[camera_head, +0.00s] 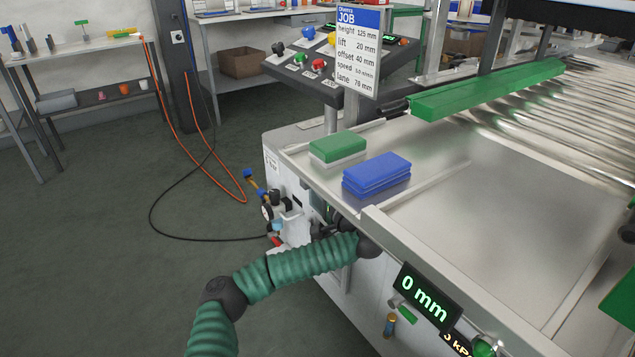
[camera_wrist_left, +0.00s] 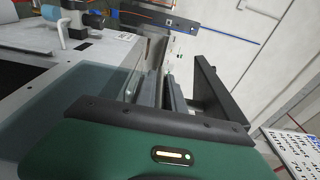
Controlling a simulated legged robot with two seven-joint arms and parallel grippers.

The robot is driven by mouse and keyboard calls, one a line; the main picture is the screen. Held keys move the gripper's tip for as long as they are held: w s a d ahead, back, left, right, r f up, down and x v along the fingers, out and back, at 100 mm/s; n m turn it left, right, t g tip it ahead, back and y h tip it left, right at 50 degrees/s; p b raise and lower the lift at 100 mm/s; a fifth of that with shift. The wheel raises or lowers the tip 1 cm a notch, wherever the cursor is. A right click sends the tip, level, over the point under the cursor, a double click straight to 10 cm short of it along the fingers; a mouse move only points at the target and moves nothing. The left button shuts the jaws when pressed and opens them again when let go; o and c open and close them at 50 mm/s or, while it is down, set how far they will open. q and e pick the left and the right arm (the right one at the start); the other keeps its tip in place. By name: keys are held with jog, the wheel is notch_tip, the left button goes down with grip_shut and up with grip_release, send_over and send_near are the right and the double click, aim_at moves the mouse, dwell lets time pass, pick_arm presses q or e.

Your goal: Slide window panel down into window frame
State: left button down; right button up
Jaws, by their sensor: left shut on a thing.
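A see-through teal panel (camera_wrist_left: 75,112), which looks like the window panel, spans the left of the left wrist view. It lies over a pale grey surround (camera_wrist_left: 75,62) with a dark opening (camera_wrist_left: 18,88); this may be the window frame, but I cannot tell whether the panel is in it. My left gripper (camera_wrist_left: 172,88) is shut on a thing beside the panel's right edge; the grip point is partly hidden. In the head view, my green left arm reaches the machine's left side, where its gripper is mostly hidden. My right gripper is not in view.
A job sign (camera_head: 358,50) and button console (camera_head: 325,70) stand behind. A hose and black cable (camera_head: 152,215) lie on the otherwise clear floor at left.

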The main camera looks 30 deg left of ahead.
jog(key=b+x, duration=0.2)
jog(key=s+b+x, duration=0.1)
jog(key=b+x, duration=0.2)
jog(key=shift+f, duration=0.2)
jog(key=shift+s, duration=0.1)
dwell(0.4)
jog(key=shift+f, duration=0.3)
jog(key=shift+b, duration=0.3)
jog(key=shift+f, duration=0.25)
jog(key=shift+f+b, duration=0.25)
jog(key=shift+b, duration=0.2)
dwell(0.5)
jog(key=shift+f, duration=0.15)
